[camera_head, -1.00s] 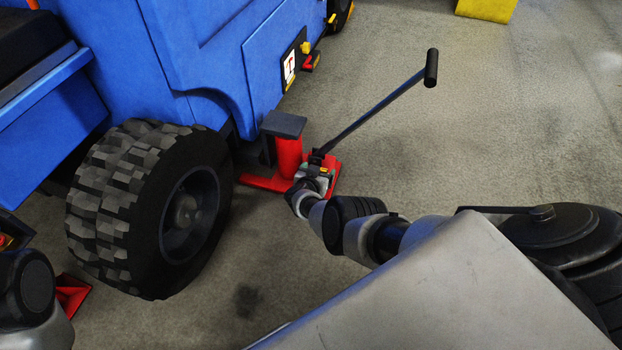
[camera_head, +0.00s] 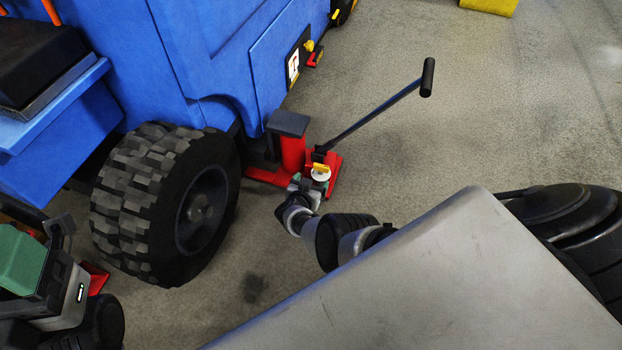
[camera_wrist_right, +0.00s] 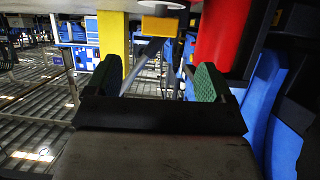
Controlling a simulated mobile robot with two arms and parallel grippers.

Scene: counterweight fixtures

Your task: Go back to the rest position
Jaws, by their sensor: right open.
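My right gripper (camera_head: 303,184) is low beside the red jack (camera_head: 292,155), just in front of its handle base. In the right wrist view its two green-padded fingers (camera_wrist_right: 158,80) are apart with nothing gripped between them. The jack's red post (camera_wrist_right: 222,35) and a yellow block (camera_wrist_right: 159,26) are just beyond the fingertips. In the head view a yellow piece and a white round part (camera_head: 321,173) show at the handle base. My left gripper (camera_head: 35,262) is at the lower left edge, partly cut off; a green pad shows, but its opening is unclear.
A blue vehicle (camera_head: 215,60) with a big black tyre (camera_head: 150,205) fills the left. The jack's long handle (camera_head: 375,115) slants up to the right. A yellow block (camera_head: 490,6) lies at the top.

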